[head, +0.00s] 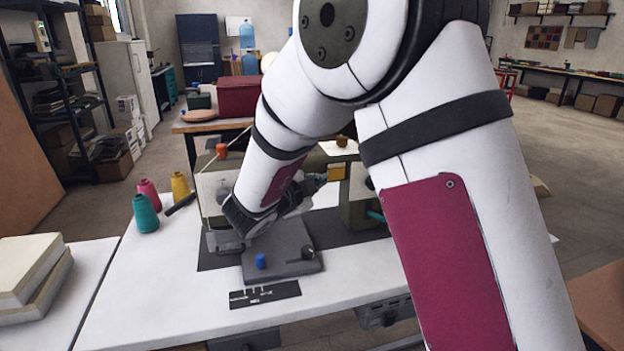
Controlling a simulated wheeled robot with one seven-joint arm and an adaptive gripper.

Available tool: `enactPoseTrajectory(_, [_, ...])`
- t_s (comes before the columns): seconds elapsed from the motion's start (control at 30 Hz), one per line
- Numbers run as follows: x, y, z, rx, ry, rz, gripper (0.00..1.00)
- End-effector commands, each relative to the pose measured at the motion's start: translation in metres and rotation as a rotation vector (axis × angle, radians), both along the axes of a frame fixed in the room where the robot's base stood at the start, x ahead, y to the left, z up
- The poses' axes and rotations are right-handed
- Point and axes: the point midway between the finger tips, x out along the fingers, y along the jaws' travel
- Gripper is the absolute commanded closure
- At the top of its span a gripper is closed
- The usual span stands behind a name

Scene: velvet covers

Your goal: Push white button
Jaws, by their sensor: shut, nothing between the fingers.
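I cannot make out a white button in the head view; my arm covers part of the work area. A grey control base (285,268) on the white table carries a blue knob (260,261) at its front left and a black knob (308,252) at its right. My gripper (318,182) is dark and small here, above and behind this base, and appears to point right toward an olive-green machine (355,205). It is shut and empty. Whether it touches the machine cannot be told.
Teal (146,214), pink (149,193) and yellow (180,187) thread cones stand at the left of the white table (140,300). A black label plate (265,293) lies in front of the base. Pale folded blocks (30,275) lie at far left. The table's front left is clear.

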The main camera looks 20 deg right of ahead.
Motion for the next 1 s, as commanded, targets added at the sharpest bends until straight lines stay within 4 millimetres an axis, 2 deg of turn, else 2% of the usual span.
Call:
enactPoseTrajectory(0.23, [0.008, 0.0, 0.0, 0.001, -0.001, 0.0, 1.0])
enactPoseTrajectory(1.0, [0.012, 0.0, 0.0, 0.001, 0.0, 0.001, 1.0])
